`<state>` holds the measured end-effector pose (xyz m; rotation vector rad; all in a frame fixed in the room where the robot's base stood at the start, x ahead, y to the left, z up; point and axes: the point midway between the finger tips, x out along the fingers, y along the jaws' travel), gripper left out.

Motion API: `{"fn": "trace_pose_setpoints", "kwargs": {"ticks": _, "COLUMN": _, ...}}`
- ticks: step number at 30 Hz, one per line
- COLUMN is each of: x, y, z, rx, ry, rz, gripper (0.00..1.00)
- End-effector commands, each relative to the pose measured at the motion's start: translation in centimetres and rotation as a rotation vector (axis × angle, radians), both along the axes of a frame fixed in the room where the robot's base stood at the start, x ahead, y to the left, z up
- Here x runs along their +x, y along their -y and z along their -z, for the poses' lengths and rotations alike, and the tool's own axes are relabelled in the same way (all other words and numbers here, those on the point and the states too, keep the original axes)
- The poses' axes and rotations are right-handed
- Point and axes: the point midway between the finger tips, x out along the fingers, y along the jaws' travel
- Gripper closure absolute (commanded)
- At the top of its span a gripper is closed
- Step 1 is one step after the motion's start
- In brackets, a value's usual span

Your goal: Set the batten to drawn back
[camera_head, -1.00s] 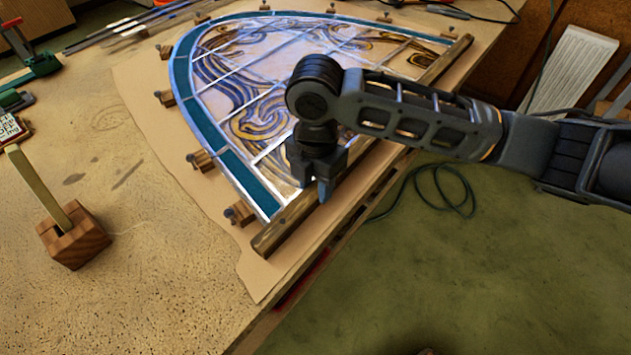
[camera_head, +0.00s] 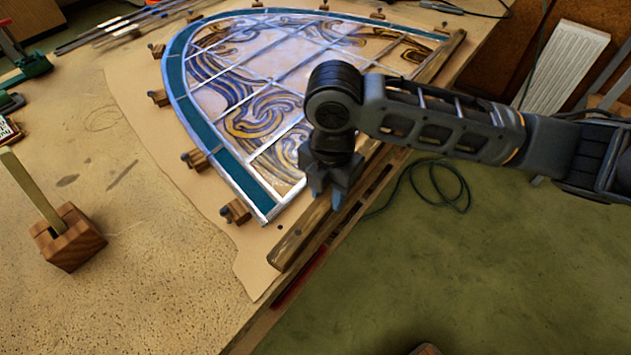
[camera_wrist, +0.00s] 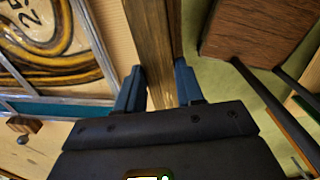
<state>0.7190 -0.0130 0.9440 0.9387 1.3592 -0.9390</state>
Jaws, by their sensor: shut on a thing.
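The batten (camera_head: 301,238) is a long brown wooden bar along the straight right side of the leaded panel (camera_head: 264,110), near the bench edge. A strip of bare board shows between its near end and the panel's corner. My gripper (camera_head: 328,196) is over the batten's nearer half, shut on it. In the wrist view the batten (camera_wrist: 152,40) runs between the two blue fingers of my gripper (camera_wrist: 158,88). My arm hides part of the batten's middle.
Wooden blocks with pins (camera_head: 235,211) line the panel's curved edge. A wooden block holding an upright strip (camera_head: 70,240) stands at left. A dark slot and a red strip (camera_head: 300,280) show by the bench edge. A green cable (camera_head: 440,185) lies on the floor.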

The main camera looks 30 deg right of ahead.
Motion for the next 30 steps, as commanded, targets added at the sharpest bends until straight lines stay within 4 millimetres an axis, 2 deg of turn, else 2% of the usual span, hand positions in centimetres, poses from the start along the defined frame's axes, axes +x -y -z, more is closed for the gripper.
{"fn": "trace_pose_setpoints", "kwargs": {"ticks": 10, "x": -0.5, "y": 0.2, "z": -0.1, "rx": -0.001, "ry": 0.000, "rz": -0.007, "gripper": 1.00}}
{"fn": "trace_pose_setpoints", "kwargs": {"ticks": 11, "x": -0.5, "y": 0.2, "z": -0.1, "rx": -0.001, "ry": 0.000, "rz": -0.007, "gripper": 0.62}}
{"fn": "trace_pose_setpoints", "kwargs": {"ticks": 18, "x": -0.5, "y": 0.2, "z": -0.1, "rx": -0.001, "ry": 0.000, "rz": -0.007, "gripper": 0.39}}
{"fn": "trace_pose_setpoints", "kwargs": {"ticks": 26, "x": -0.5, "y": 0.2, "z": -0.1, "rx": 0.000, "ry": 0.000, "rz": -0.007, "gripper": 0.37}}
{"fn": "trace_pose_setpoints", "kwargs": {"ticks": 30, "x": -0.4, "y": 0.2, "z": -1.2, "rx": -0.001, "ry": 0.001, "rz": -0.007, "gripper": 0.37}}
